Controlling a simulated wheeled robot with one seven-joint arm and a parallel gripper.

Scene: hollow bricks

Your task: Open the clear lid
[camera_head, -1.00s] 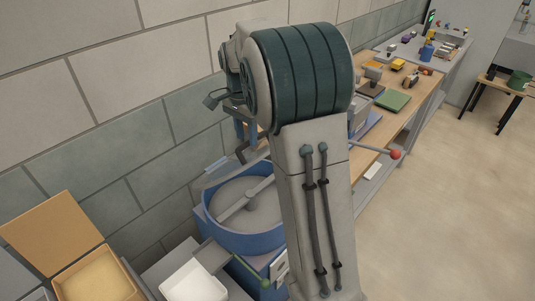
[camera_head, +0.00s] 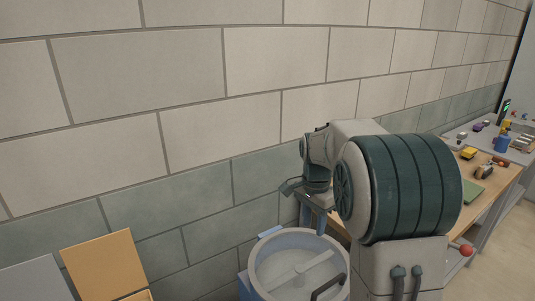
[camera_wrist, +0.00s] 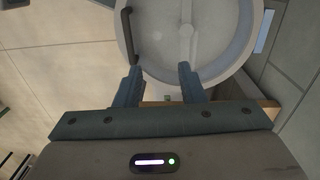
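The clear lid (camera_wrist: 205,60) looks like a see-through disc over a round drum (camera_head: 251,285). A bar and hub inside the drum show through it. A dark bar handle (camera_wrist: 128,36) stands at the left side of the lid in the wrist view. It also shows at the lower right of the lid in the head view (camera_head: 328,287). My gripper (camera_wrist: 158,72) is open and empty, its fingers over the near part of the drum, with the handle just beyond the left fingertip. In the head view my gripper (camera_head: 313,222) hangs above the drum's far side. Contact cannot be told.
A block wall (camera_head: 165,165) runs close behind the drum. An open cardboard box (camera_head: 105,262) stands at the lower left. A wooden bench (camera_head: 500,188) with several items lies at the right, with a red-knobbed lever (camera_head: 466,250) nearby. Open floor lies further right.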

